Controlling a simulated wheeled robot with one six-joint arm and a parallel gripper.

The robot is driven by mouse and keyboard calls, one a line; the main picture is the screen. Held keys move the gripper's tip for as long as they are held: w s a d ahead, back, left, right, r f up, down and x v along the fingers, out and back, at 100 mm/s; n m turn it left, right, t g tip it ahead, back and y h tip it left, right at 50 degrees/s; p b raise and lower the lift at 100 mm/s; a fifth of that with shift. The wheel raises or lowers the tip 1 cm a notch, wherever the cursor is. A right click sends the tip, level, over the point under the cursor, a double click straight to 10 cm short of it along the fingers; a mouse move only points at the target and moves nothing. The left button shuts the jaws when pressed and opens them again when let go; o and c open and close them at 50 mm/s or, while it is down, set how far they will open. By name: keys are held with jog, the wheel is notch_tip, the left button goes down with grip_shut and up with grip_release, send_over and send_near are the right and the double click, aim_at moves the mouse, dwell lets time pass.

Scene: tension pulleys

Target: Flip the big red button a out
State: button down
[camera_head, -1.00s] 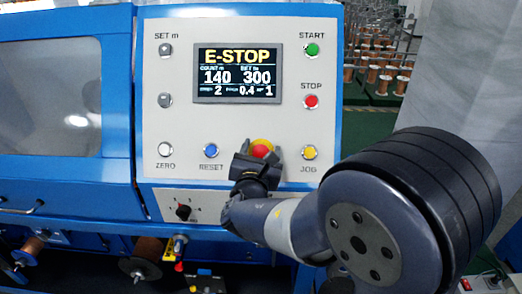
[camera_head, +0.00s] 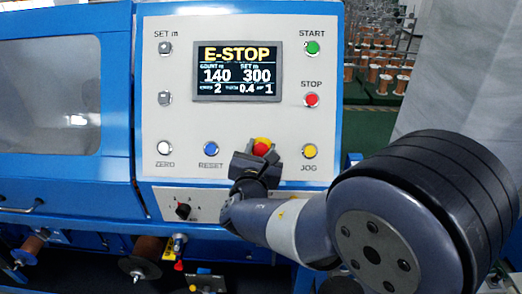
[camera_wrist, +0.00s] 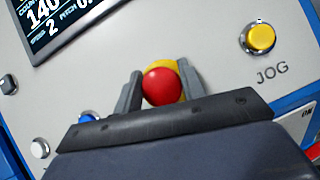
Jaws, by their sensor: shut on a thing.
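The big red button (camera_head: 261,148) sits on a yellow surround at the lower middle of the grey control panel. It also shows in the wrist view (camera_wrist: 162,86), with the yellow surround (camera_wrist: 168,66) behind it. My gripper (camera_head: 260,157) is at the panel with one finger on each side of the red button. In the wrist view my gripper (camera_wrist: 160,90) is shut on the button, its fingers at the left and right of the red cap. The panel screen (camera_head: 238,72) reads "E-STOP", with 140 and 300 below.
The yellow JOG button (camera_head: 309,151) is close on the right, the blue RESET button (camera_head: 210,149) close on the left. The red STOP button (camera_head: 311,100) and green START button (camera_head: 313,47) are above right. A rotary selector (camera_head: 183,210) is below left.

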jog(key=shift+s+r, duration=0.15)
jog(key=shift+s, duration=0.05)
jog(key=c, duration=1.1)
grip_release()
jog(key=shift+s+r, duration=0.1)
jog(key=shift+s, duration=0.1)
jog(key=shift+o, duration=1.2)
jog(key=shift+w, duration=0.1)
jog(key=s+a+b, duration=0.1)
jog(key=s, duration=0.9)
jog(key=shift+s+a+b, duration=0.35)
jog(key=shift+s+b, duration=0.05)
jog(key=shift+w, duration=0.15)
